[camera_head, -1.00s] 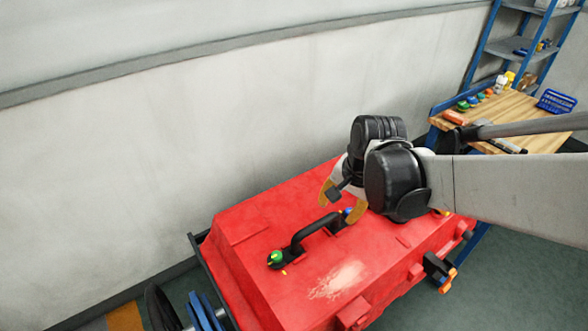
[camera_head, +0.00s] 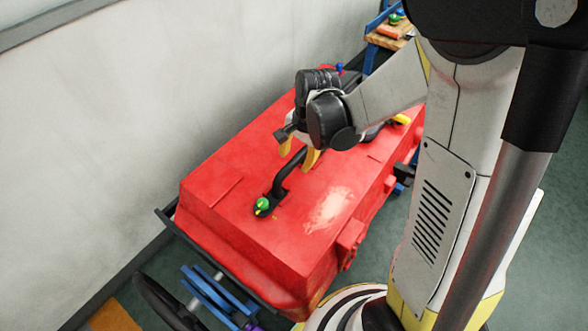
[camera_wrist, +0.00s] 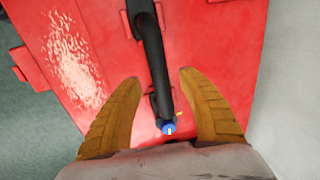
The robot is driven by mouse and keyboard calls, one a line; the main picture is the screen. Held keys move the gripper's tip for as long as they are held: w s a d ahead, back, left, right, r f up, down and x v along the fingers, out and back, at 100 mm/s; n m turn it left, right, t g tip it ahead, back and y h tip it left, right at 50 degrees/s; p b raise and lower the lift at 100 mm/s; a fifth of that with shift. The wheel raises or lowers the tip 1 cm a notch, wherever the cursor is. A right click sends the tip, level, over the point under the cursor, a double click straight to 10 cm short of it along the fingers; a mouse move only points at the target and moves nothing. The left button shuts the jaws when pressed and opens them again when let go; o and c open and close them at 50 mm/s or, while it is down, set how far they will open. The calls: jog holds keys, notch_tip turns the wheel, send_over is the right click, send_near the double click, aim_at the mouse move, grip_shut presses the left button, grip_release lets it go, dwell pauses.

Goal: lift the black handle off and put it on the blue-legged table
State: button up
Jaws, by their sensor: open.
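The black handle (camera_head: 289,176) stands on top of the red tank (camera_head: 232,164). A green knob (camera_head: 262,203) sits at its near end. In the wrist view the handle (camera_wrist: 152,52) runs lengthwise, with a blue knob (camera_wrist: 168,128) with a yellow mark at its lower end. My gripper (camera_head: 299,160) is open above the far part of the handle. In the wrist view its two tan fingers (camera_wrist: 160,95) lie on either side of the handle, with a gap on each side. The blue-legged table (camera_head: 388,38) shows only partly at the top, behind my arm.
A grey wall stands left of the tank. A blue frame and a dark wheel (camera_head: 160,300) are at the tank's near end. An orange thing (camera_head: 394,29) lies on the table's wooden top. Green floor shows to the right.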

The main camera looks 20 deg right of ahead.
jog(key=f, duration=0.2)
jog(key=shift+w+a+f+b, duration=0.2)
jog(key=shift+f+b, duration=0.1)
jog(key=shift+r, duration=0.1)
grip_shut()
